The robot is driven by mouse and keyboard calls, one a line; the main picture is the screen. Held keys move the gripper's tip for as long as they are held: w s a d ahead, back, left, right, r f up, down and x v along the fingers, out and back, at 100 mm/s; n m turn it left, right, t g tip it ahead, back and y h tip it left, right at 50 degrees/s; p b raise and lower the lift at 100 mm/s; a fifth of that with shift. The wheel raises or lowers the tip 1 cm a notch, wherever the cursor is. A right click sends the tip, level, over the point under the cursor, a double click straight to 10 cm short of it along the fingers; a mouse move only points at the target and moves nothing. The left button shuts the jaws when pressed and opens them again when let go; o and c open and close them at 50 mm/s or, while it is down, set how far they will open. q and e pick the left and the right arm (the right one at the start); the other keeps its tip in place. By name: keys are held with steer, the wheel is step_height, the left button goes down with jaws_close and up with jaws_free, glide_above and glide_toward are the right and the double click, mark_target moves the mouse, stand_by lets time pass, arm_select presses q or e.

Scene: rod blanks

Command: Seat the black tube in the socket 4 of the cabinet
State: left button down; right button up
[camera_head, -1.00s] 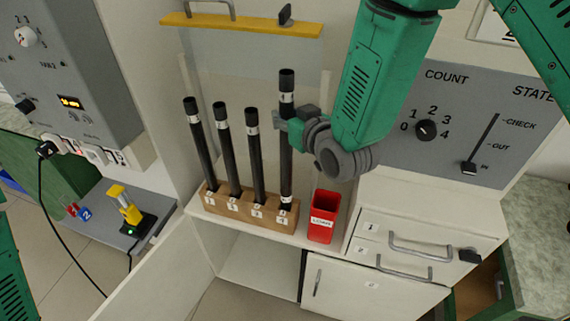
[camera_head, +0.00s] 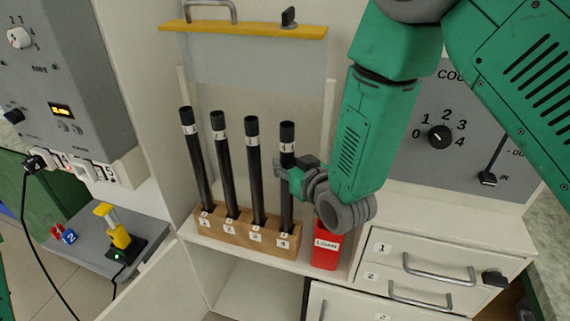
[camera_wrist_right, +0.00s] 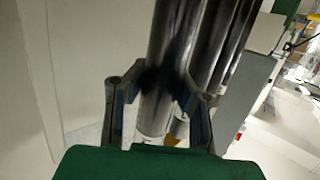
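The black tube (camera_head: 287,209) with a white band stands upright in socket 4, at the right end of the wooden block (camera_head: 243,237) in the open cabinet. Its top is about level with the tubes beside it. Its lower end is hidden in the block, so I cannot tell how deep it sits. My right gripper (camera_head: 284,171) is around the tube below its white band. In the right wrist view the fingers (camera_wrist_right: 160,92) press on both sides of the tube (camera_wrist_right: 168,50). My left gripper is out of view.
Similar black tubes (camera_head: 228,175) stand in sockets 1 to 3, close on the left. A red bin (camera_head: 325,263) stands right of the block, under my right wrist. A yellow-edged raised panel (camera_head: 245,28) is above. Drawers with handles (camera_head: 440,270) are at the lower right.

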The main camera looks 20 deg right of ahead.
steer(key=shift+o, duration=1.2)
steer(key=shift+d, duration=0.1)
steer(key=shift+s+d, duration=0.1)
steer(key=shift+s, duration=0.05)
steer(key=v, duration=1.2)
steer(key=s+d+f+m+g+h, duration=0.15)
steer(key=s+f+g, duration=0.25)
steer(key=f, duration=0.4)
steer(key=s+d+f+n+g+h, duration=0.1)
steer(key=s+d+f+g, duration=0.25)
steer(key=f, duration=0.55)
steer(key=s+d+f+g, duration=0.2)
steer(key=s+f, duration=0.3)
steer(key=s, duration=0.3)
steer(key=s+d+f+m+g, duration=0.1)
steer(key=s+d+f+g, duration=0.1)
steer(key=s+f+g, duration=0.3)
steer(key=s, duration=0.4)
steer(key=shift+s+h, duration=0.3)
steer(key=shift+h, duration=0.05)
steer(key=shift+d+f, duration=0.1)
steer(key=shift+f, duration=0.05)
